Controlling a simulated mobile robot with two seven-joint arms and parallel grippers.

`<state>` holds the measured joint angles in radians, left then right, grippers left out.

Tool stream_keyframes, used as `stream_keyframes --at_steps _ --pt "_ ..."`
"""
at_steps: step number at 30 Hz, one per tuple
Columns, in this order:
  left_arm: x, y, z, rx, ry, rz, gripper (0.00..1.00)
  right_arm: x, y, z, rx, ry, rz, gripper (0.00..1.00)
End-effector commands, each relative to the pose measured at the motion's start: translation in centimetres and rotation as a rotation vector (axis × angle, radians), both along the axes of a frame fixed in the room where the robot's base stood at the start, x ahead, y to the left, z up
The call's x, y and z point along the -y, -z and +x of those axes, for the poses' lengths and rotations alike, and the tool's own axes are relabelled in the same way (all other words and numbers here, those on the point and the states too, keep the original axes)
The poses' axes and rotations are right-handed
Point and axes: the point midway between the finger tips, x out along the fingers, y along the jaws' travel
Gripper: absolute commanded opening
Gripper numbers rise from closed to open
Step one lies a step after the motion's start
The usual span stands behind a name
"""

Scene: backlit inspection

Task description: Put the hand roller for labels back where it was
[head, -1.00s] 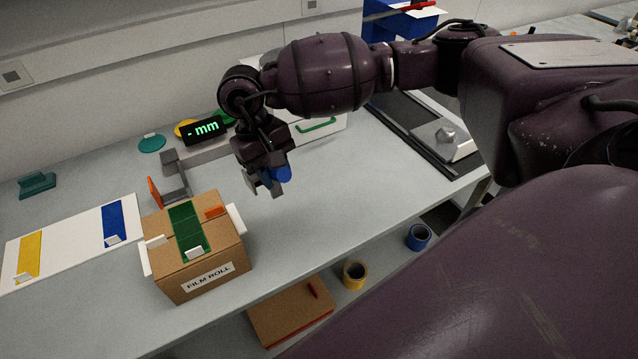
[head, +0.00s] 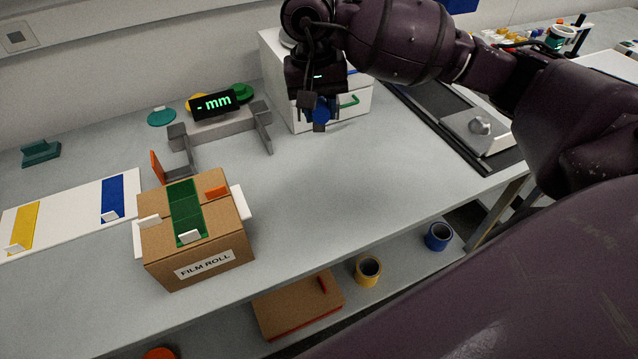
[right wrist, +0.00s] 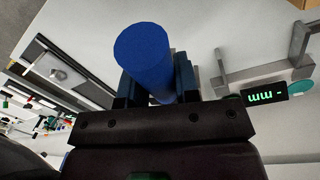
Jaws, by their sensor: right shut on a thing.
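The hand roller shows only as a blue cylinder (head: 320,114) in the head view. In the right wrist view the blue cylinder (right wrist: 146,58) stands up between the two dark fingers, its round end towards the camera. My right gripper (head: 314,110) is shut on it and holds it above the table, in front of the white cabinet. The rest of the roller is hidden by the gripper. My left gripper is not in view.
The white cabinet (head: 348,112) with a green handle stands behind the gripper. A grey measuring frame with a "mm" display (head: 214,103) is to the left. The cardboard box (head: 215,245) sits front left. The table's middle (head: 320,190) is clear.

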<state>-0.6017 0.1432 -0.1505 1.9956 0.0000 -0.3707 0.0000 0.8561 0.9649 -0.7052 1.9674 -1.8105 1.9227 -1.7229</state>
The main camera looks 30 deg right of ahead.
Motion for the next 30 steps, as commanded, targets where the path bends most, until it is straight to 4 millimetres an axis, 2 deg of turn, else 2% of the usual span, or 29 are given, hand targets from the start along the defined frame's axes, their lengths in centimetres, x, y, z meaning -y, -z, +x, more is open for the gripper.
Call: stream_keyframes --at_steps 5,21,25,30 --pt "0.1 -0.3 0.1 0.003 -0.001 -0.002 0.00 0.2 2.0 0.0 0.002 0.014 0.000 0.06" --pt "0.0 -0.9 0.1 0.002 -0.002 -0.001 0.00 0.1 13.4 0.0 0.001 0.012 0.002 0.06" --pt "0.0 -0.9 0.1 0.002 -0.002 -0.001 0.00 0.1 14.9 0.0 0.004 0.012 0.000 0.06" --pt "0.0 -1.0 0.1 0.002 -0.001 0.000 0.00 0.2 15.8 0.0 0.003 0.011 0.000 0.06"
